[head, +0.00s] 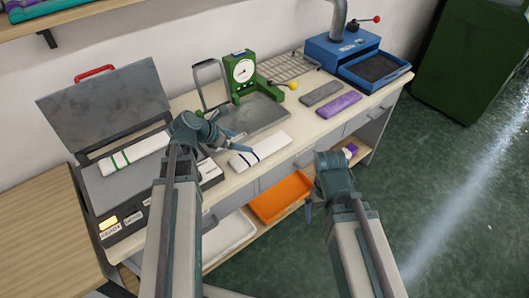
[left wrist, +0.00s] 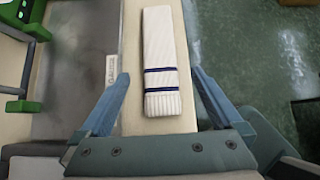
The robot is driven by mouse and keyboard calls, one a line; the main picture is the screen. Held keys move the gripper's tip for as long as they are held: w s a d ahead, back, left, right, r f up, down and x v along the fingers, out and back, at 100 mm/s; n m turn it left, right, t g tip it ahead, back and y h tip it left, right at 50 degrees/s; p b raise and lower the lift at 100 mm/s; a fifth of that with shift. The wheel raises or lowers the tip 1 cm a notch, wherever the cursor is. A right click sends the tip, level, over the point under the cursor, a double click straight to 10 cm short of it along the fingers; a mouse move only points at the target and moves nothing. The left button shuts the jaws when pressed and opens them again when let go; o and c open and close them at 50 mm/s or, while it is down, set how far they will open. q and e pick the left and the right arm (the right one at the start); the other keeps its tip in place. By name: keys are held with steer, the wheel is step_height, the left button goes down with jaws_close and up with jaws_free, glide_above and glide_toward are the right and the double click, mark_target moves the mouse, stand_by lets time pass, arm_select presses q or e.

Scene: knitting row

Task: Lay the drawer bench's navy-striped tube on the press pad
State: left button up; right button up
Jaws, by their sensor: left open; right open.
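The navy-striped tube (head: 260,150), white and ribbed with two navy bands, lies flat near the front edge of the drawer bench (head: 290,134). It also shows in the left wrist view (left wrist: 163,50), its banded end nearest me. My left gripper (head: 236,143) is open above the bench at the tube's banded end. In the left wrist view its fingers (left wrist: 161,78) are spread to either side of the tube, not closed on it. My right gripper (head: 309,210) hangs empty in front of the bench. The press pad (head: 142,186) is grey, under a raised lid, partly hidden by my left arm.
A white tube with green stripes (head: 133,154) lies at the back of the press. Grey (head: 321,93) and purple (head: 338,105) tubes lie further right. An orange tray (head: 282,196) sits below.

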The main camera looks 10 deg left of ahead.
arm_select(q)
steer(key=b, duration=0.4)
glide_toward(260, 149)
steer(key=x, duration=0.2)
steer(key=shift+w+d+f, duration=0.1)
steer(key=shift+w+d, duration=0.2)
steer(key=shift+d, duration=0.05)
steer(key=shift+w+d+f+b, duration=0.25)
steer(key=shift+w+d+b, duration=0.1)
steer(key=shift+b, duration=0.05)
steer(key=shift+f, duration=0.1)
steer(key=b+x, duration=0.2)
steer(key=x, duration=0.1)
steer(key=b+x, duration=0.1)
steer(key=b, duration=0.1)
steer(key=shift+w+a+f, duration=0.1)
steer(key=shift+a+f, duration=0.05)
steer(key=shift+f, duration=0.4)
steer(key=shift+w+f, duration=0.1)
steer(key=shift+w, duration=0.1)
steer(key=c, duration=1.1)
steer(key=shift+o, duration=0.2)
